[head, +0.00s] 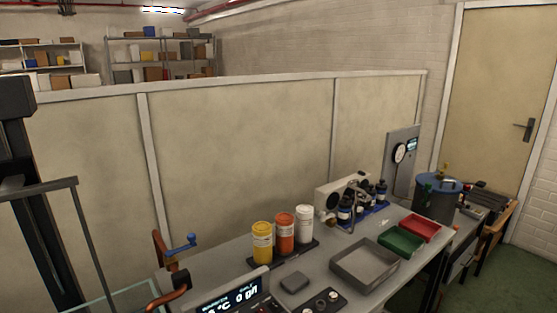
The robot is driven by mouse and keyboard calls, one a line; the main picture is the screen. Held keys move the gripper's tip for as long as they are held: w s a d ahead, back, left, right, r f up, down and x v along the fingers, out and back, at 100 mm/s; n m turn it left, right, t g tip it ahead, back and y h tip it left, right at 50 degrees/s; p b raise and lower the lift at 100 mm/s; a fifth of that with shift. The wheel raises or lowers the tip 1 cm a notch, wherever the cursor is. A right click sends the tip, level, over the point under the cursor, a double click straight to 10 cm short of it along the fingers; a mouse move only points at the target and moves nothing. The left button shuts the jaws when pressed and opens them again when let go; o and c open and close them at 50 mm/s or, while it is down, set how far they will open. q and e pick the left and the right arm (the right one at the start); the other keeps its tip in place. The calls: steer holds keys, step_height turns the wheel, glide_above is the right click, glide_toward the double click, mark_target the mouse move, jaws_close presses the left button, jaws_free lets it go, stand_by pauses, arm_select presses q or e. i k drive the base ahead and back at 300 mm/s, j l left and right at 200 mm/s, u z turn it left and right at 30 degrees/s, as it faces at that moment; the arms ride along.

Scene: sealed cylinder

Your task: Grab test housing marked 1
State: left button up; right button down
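Three capped cylinders stand upright in a row on a dark base on the grey bench. They are a yellow cylinder (262,243), an orange cylinder (285,233) and a white cylinder (305,224). Each has a small label too small to read, so I cannot tell which thing, if any, is marked 1. A larger blue-lidded grey drum (434,204) stands at the bench's right end; I see no readable mark on it. Neither of my grippers shows in the head view.
An empty grey tray (364,285), green bin (400,241) and red bin (420,227) sit on the right of the bench. Dark bottles (345,211) stand behind. A lit display unit (233,298) and a clear-walled tank (110,299) are in front. A partition (235,130) rises behind.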

mark_target(343, 205)
steer(key=i+l+u, duration=0.15)
steer(key=l, duration=0.85)
steer(key=i+l+u, duration=0.2)
steer(key=l, duration=0.85)
steer(key=i+l+u, duration=0.15)
steer(key=l, duration=0.95)
steer(key=i+l+u, duration=0.2)
steer(key=l, duration=0.85)
steer(key=k, duration=0.1)
